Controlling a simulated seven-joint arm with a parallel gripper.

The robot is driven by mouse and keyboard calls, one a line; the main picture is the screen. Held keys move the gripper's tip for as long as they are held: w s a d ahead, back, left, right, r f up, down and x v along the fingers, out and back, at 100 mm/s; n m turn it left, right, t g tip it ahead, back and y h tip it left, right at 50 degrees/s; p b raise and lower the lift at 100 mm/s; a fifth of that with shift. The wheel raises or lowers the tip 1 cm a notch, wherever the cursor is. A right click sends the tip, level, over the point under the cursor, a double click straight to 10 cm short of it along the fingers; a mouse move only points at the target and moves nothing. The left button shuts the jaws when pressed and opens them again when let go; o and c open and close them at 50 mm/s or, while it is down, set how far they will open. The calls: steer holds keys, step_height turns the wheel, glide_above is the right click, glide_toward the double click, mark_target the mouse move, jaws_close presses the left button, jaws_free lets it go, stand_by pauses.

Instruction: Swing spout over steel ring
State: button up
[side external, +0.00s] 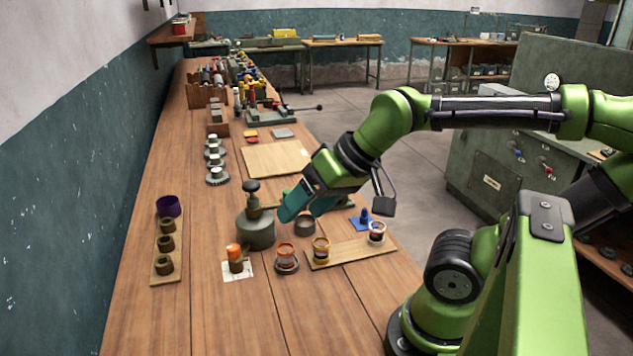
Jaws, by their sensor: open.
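A grey-green dispenser (256,232) with a dark knob on top stands on the wooden bench. Its short brownish spout (268,207) points right, towards my gripper. A dark grey metal ring (305,226), which looks like the steel ring, sits on the bench to the right of the dispenser. My gripper (299,212) has teal fingers, is open and tilts down beside the spout, just above and behind the ring in the picture. The near finger hides the spout's end, so I cannot tell whether they touch.
Several small jars, one with an orange rim (286,258), stand in front. A wooden strip (350,252) lies at the right. An orange-topped piece (235,255) stands on a white card. A rack of brown rings (165,267) is at the left.

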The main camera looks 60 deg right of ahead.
steer(key=shift+c, duration=0.2)
steer(key=shift+d, duration=0.1)
steer(key=shift+c, duration=1)
step_height(320, 180, up, 3)
steer(key=n+g+h, duration=0.2)
steer(key=n+g, duration=0.2)
steer(key=g, duration=0.3)
glide_above(288, 191)
step_height(288, 191, down, 16)
steer(key=shift+f, duration=0.1)
steer(key=shift+w, duration=0.1)
